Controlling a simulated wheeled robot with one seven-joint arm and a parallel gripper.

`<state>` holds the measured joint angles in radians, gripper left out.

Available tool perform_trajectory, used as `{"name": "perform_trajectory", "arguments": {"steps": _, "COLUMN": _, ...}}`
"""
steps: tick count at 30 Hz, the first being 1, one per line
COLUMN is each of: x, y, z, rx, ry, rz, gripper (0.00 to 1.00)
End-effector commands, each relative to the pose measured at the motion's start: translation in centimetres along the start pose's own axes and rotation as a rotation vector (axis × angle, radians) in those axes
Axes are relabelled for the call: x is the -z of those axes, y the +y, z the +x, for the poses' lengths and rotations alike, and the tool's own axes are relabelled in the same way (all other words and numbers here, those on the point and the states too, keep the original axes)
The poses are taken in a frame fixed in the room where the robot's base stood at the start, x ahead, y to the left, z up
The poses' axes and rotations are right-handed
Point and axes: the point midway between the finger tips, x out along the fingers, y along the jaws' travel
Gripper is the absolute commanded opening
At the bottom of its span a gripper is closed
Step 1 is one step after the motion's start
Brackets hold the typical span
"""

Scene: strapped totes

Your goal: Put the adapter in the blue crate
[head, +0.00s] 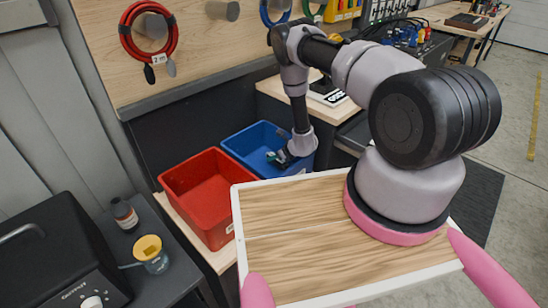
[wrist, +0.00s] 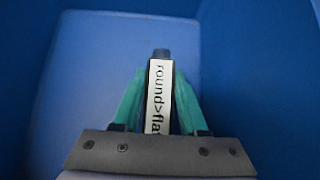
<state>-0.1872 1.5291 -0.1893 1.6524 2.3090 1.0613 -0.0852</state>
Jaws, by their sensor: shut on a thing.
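The blue crate (head: 243,137) stands beside the red crate, near the wall board in the head view. My gripper (head: 277,157) reaches down into it from above. In the wrist view, the blue floor and walls of the crate (wrist: 265,75) fill the picture. There my gripper (wrist: 159,76) has its green fingers shut on the adapter (wrist: 159,97). The adapter is a narrow piece with a dark tip and a white label reading "round>fla", the rest cut off. I cannot tell whether the adapter touches the crate floor. In the head view the adapter is too small to make out.
A red crate (head: 207,190) that looks empty stands left of the blue one. A red cable coil (head: 127,42) hangs on the board.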

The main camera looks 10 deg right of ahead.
Motion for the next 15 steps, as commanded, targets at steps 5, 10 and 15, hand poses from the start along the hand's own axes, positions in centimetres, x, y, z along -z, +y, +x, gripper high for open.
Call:
{"name": "perform_trajectory", "arguments": {"steps": 5, "x": -0.1, "y": -0.02, "z": -0.03, "rx": 0.0, "ry": -0.001, "rz": 0.0, "gripper": 0.0}}
{"name": "perform_trajectory", "arguments": {"steps": 10, "x": 0.27, "y": -0.03, "z": 0.31, "rx": 0.0, "ry": -0.001, "rz": 0.0, "gripper": 0.0}}
{"name": "perform_trajectory", "arguments": {"steps": 15, "x": 0.63, "y": -0.02, "z": 0.67, "rx": 0.0, "ry": -0.001, "rz": 0.0, "gripper": 0.0}}
